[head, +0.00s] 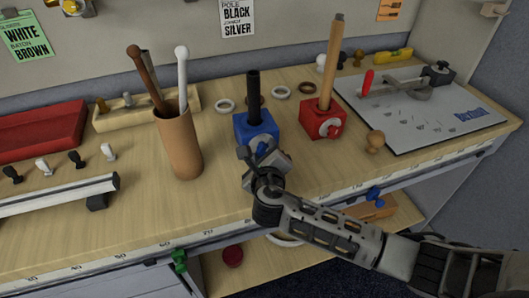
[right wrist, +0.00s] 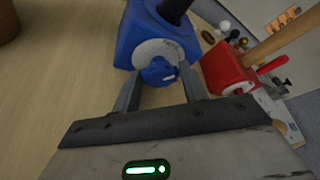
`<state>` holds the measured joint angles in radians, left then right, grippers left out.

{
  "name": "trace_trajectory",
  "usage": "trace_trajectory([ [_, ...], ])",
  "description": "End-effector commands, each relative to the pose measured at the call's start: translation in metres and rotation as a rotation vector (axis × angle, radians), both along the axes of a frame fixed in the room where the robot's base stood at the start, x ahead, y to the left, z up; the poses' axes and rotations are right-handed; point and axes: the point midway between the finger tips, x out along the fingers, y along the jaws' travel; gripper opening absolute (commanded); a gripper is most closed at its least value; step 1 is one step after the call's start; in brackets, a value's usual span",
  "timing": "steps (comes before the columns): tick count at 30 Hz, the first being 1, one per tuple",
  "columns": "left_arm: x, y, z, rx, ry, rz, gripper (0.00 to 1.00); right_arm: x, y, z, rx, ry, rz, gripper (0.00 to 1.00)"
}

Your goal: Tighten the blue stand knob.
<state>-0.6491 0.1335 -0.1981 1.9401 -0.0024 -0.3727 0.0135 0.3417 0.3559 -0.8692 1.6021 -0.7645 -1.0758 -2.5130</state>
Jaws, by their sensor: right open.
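The blue stand (head: 262,128) is a block on the table with a black pole (head: 253,92) upright in it. In the right wrist view the blue stand (right wrist: 133,30) shows a pale round disc on its face. The blue knob (right wrist: 158,72) sits in front of that disc. My right gripper (right wrist: 165,92) is open, with one finger on each side of the knob; I cannot tell whether they touch it. In the head view my right gripper (head: 262,158) is in front of the stand and hides part of it. My left gripper is not in view.
A red stand (head: 318,122) with a wooden pole is close to the right. A brown cup (head: 180,145) with sticks stands to the left. A white board (head: 425,110) lies at the right. Several rings lie behind the stands.

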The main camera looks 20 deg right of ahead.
Motion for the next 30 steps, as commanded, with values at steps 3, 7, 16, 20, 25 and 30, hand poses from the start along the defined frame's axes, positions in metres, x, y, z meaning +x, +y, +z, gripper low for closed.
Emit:
trace_trajectory([
  [3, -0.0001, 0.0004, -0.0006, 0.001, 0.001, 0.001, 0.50, 0.0001, 0.0001, 0.0001, 0.001, 0.000, 0.000, 0.43],
  [7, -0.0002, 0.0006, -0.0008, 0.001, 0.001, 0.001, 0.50, 0.0000, 0.0002, 0.0002, 0.000, 0.000, 0.000, 0.26],
  [16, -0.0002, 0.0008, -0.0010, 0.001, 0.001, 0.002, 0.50, -0.0004, -0.0001, 0.0002, 0.009, 0.000, 0.000, 0.11],
  [20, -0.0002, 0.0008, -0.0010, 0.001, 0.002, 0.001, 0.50, -0.0004, -0.0003, 0.0005, 0.039, 0.001, 0.000, 0.11],
  [25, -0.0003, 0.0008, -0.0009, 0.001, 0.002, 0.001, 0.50, -0.0004, -0.0014, 0.0009, 0.126, 0.004, 0.000, 0.11],
  [30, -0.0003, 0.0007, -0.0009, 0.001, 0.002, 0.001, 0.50, -0.0005, -0.0022, 0.0015, 0.261, 0.009, 0.000, 0.11],
])
